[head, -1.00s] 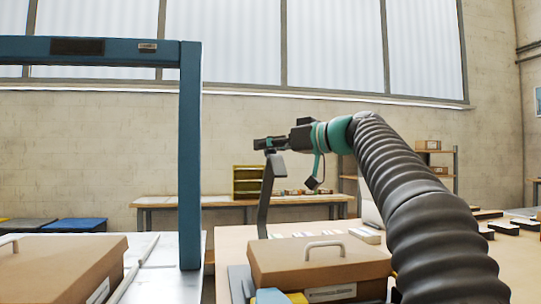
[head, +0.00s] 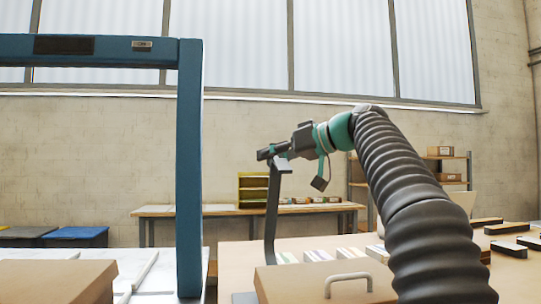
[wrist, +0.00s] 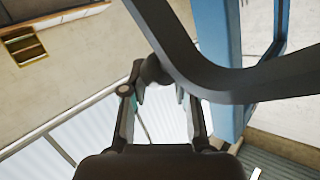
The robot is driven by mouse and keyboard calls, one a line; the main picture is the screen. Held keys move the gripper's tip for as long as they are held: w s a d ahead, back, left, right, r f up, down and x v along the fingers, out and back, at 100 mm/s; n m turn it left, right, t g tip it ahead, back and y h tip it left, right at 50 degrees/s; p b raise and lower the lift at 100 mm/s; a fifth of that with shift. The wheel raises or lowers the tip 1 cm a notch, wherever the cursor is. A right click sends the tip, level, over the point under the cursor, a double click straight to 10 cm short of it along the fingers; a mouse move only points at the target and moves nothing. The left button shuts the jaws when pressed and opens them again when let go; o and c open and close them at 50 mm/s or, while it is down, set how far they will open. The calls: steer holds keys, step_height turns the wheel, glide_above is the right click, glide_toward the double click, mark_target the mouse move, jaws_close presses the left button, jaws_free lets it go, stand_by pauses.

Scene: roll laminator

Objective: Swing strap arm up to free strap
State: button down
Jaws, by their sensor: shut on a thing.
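The strap arm (head: 272,210) is a dark, slim bar with a bent top, standing nearly upright near the middle of the head view. My gripper (head: 274,152) is shut on its upper end. In the wrist view the strap arm (wrist: 235,85) crosses the upper part as a thick dark curve, and the fingers of my gripper (wrist: 163,98) reach toward it. The exact contact is partly hidden behind the bar. The lower end of the strap arm goes out of sight behind a brown box. I cannot make out the strap.
A brown box (head: 285,286) with a pale handle is at the front. A blue frame (head: 189,180) stands to the left, with another brown box (head: 50,283) beside it. Dark pieces (head: 508,248) lie on the table at right. A workbench (head: 170,211) stands behind.

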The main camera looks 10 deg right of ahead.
steer(key=shift+w+d+f, duration=0.1)
steer(key=shift+w+f, duration=0.15)
steer(key=shift+f, duration=0.25)
steer(key=shift+w+d+f, duration=0.1)
steer(key=shift+w+f, duration=0.1)
steer(key=shift+f, duration=0.3)
steer(key=c, duration=0.8)
jaws_free()
steer(key=shift+w, duration=0.15)
steer(key=shift+c, duration=0.2)
steer(key=shift+r, duration=0.1)
steer(key=shift+r, duration=0.1)
